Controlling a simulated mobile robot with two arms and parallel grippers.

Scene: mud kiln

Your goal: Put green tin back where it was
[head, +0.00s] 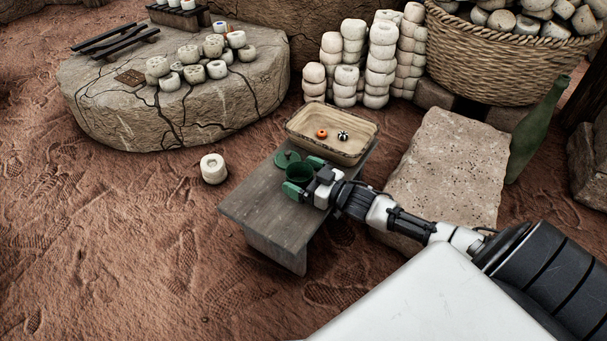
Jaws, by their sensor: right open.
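The green tin (298,173) stands upright with its top open on a small grey wooden bench, near the tray. A round dark green lid (287,158) lies beside it, on the far side. My right gripper (304,176) comes in from the right at the tin. Its green-tipped fingers are open, one on the near side and one on the far side of the tin. I cannot tell if they touch it. Part of the tin is hidden by the gripper. My left gripper is not in view.
The grey bench (262,212) is bare at its near left end. A tan tray (298,131) holds an orange bead and a black-and-white bead. A pale stone block (450,165) stands right of the bench.

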